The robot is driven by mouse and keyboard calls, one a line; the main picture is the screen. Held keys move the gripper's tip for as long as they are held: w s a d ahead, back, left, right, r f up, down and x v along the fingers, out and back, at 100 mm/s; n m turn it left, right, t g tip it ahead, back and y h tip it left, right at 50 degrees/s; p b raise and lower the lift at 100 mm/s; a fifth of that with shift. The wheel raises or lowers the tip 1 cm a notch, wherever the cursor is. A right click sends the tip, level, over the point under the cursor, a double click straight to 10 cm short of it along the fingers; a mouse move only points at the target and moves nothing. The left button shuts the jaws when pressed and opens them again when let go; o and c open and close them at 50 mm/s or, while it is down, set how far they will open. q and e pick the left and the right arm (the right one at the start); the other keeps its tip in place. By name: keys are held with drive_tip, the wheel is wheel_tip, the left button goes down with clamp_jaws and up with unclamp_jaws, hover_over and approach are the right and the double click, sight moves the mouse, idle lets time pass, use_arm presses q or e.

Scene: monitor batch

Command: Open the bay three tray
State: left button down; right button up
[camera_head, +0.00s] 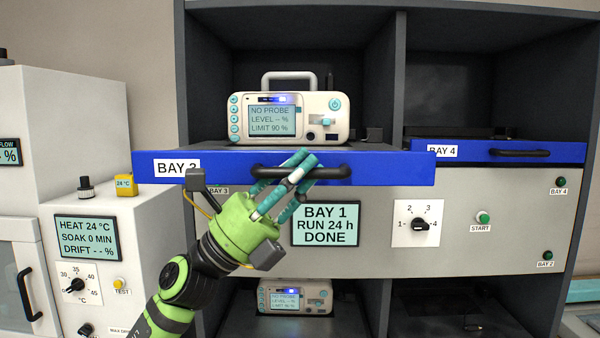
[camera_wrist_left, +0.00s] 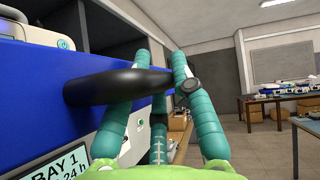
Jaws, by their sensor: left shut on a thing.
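The bay three tray has a blue front (camera_head: 390,170) with a partly covered "BAY" label and a black bar handle (camera_head: 335,172). The front stands forward of the cabinet, nearer than the bay 4 tray (camera_head: 570,152). A monitor (camera_head: 290,118) with a grey carry handle sits on the tray, its screen reading "NO PROBE". My left gripper (camera_head: 300,170) is shut on the black handle, its teal fingers around the bar. In the left wrist view the fingers (camera_wrist_left: 160,75) wrap the handle (camera_wrist_left: 110,88) in front of the blue panel (camera_wrist_left: 45,90). My right gripper is in neither view.
Below the tray is a grey panel with a "BAY 1 RUN 24 h DONE" display (camera_head: 325,224), a selector knob (camera_head: 420,224) and a green start button (camera_head: 483,217). Another monitor (camera_head: 295,297) sits in the lower bay. A white heating unit (camera_head: 95,275) stands close at left.

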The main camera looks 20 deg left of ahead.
use_arm(q)
drive_tip(key=c, duration=1.3)
unclamp_jaws()
drive_tip(key=shift+w+f, duration=0.1)
drive_tip(key=shift+w, duration=0.1)
drive_tip(key=v, duration=1.2)
